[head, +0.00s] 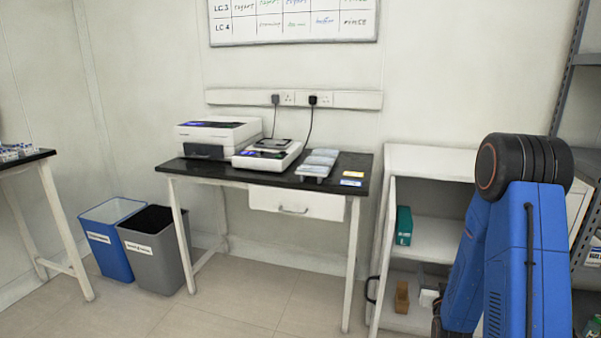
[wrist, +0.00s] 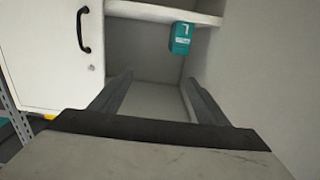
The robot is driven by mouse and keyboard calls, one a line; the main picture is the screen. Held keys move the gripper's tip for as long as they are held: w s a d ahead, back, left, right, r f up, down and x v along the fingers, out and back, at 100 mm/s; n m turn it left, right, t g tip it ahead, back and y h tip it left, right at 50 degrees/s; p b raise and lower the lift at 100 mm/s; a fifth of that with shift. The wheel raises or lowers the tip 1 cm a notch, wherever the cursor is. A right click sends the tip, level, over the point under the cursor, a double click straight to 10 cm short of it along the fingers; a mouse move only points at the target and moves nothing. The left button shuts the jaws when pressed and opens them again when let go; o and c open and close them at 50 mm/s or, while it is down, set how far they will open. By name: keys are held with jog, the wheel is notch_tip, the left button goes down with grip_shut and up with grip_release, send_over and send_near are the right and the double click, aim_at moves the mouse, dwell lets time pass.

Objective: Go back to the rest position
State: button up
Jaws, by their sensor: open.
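In the wrist view, the two dark fingers of my gripper (wrist: 156,96) stand wide apart with nothing between them. They point into the open white cabinet (wrist: 165,12). A teal box (wrist: 180,38) is at its shelf, beyond the fingertips and apart from them. In the head view, my blue arm is folded at the right, in front of the cabinet (head: 430,162). I cannot make out my gripper there. The teal box (head: 403,225) stands on the cabinet's upper shelf.
The cabinet door (wrist: 50,45) with a black handle stands at the left of the wrist view. A brown box (head: 401,297) is on the lower shelf. A black-topped table (head: 228,176) with instruments, two bins (head: 152,248) and grey shelving (head: 585,59) stand around. Floor (head: 250,305) before the table is clear.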

jog(key=s+a+r+n+g+y, duration=0.2)
jog(key=s+a+r+g+y, duration=0.3)
jog(key=s+a+r, duration=0.7)
jog(key=s+a+r+g, duration=0.1)
jog(key=s+r+g, duration=0.1)
jog(key=s, duration=0.7)
jog(key=s+a+r+g, duration=0.2)
jog(key=s, duration=0.8)
jog(key=s+a+r+n+g, duration=0.1)
jog(key=s+a+r+g, duration=0.1)
jog(key=s, duration=0.7)
jog(key=shift+s+r+g, duration=0.15)
jog(key=shift+s+g, duration=0.2)
jog(key=shift+g, duration=0.25)
jog(key=shift+c, duration=0.6)
